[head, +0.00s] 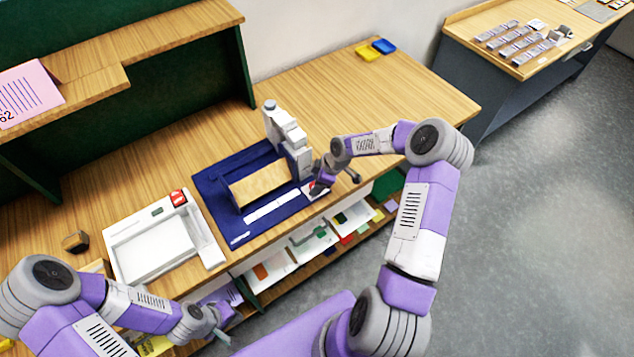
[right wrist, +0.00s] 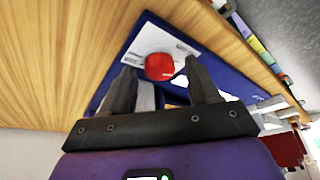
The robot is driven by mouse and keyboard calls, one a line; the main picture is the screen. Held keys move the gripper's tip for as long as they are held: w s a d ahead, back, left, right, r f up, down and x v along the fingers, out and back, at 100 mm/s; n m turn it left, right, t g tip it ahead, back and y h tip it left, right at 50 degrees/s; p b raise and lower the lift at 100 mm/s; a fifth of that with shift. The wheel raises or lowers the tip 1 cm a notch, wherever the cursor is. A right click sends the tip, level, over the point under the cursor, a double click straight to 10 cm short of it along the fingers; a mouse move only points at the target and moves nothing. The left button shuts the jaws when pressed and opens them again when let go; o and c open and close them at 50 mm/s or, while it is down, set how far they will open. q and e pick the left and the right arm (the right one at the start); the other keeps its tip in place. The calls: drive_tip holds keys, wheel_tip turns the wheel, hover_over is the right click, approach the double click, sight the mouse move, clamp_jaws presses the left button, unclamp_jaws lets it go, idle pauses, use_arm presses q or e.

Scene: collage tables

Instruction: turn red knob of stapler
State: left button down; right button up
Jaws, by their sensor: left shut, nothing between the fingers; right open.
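The stapler (head: 287,135) is a tall white and grey machine on a dark blue mat (head: 215,190). The red knob (right wrist: 159,66) is round and sits on a white plate on the blue mat, in the right wrist view. My right gripper (right wrist: 160,76) is open, with one fingertip on either side of the knob in that view; I cannot tell if they touch it. In the head view my right gripper (head: 322,180) is at the mat's right front corner and mostly hides the knob. My left gripper (head: 218,328) is shut and empty, low in front of the table.
A white tray device (head: 155,245) with a red part (head: 178,197) stands left of the mat. A tan block (head: 258,184) lies on the mat. Shelves with papers (head: 265,270) are below the table's front edge. The table's back right is mostly clear.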

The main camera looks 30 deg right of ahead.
drive_tip(key=v, duration=0.7)
drive_tip(key=shift+r, duration=0.15)
use_arm(q)
drive_tip(key=shift+f, duration=0.1)
use_arm(e)
drive_tip(key=shift+s, duration=0.15)
